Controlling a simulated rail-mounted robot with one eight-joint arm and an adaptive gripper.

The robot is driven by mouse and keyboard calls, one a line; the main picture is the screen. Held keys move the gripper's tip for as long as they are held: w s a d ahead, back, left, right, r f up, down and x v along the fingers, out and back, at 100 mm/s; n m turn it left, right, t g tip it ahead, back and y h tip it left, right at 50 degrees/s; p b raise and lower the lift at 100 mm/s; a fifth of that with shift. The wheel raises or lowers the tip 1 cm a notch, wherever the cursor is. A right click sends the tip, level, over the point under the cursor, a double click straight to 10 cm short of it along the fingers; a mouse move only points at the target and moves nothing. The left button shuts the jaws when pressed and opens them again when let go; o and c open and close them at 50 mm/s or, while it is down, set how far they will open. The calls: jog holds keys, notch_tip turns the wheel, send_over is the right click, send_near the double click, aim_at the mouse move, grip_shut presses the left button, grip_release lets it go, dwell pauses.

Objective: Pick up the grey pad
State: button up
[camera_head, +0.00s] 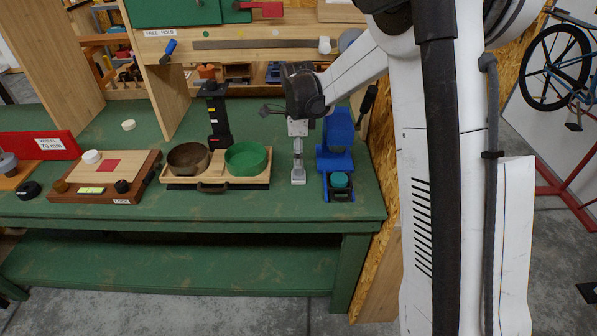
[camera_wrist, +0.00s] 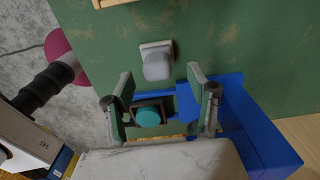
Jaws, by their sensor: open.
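The grey pad (camera_wrist: 156,62) is a small rounded grey block on a paler base, lying on the green bench. In the wrist view it is just beyond my open fingertips, roughly centred between them. My gripper (camera_wrist: 161,84) is open with nothing between its fingers. In the head view my gripper (camera_head: 298,150) points down over the bench, between the wooden tray and the blue device. A pale grey piece at its lower end there looks like the pad (camera_head: 298,180), but the fingers and pad are hard to separate. I see no contact in the wrist view.
The blue device (camera_head: 335,160) with a teal knob (camera_head: 340,181) stands close to the right of my gripper. A wooden tray (camera_head: 262,181) with a brown bowl (camera_head: 188,158) and a green bowl (camera_head: 246,157) is to the left. A black stand (camera_head: 216,115) is behind it.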

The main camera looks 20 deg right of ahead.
jog(key=f, duration=0.4)
jog(key=shift+s+f+p, duration=0.2)
jog(key=shift+f+p, duration=0.15)
jog(key=shift+f, duration=0.05)
jog(key=shift+c, duration=0.2)
grip_shut()
jog(key=shift+r, duration=0.1)
jog(key=shift+r, duration=0.5)
jog(key=r, duration=0.2)
jog(key=s+a+r, duration=0.1)
jog(key=shift+a+r+b, duration=0.1)
jog(key=shift+r+b, duration=0.25)
jog(key=shift+b, duration=0.05)
jog(key=s+a+r, duration=0.6)
jog(key=a, duration=0.2)
jog(key=shift+a+b, duration=0.15)
jog(key=shift+b, duration=0.3)
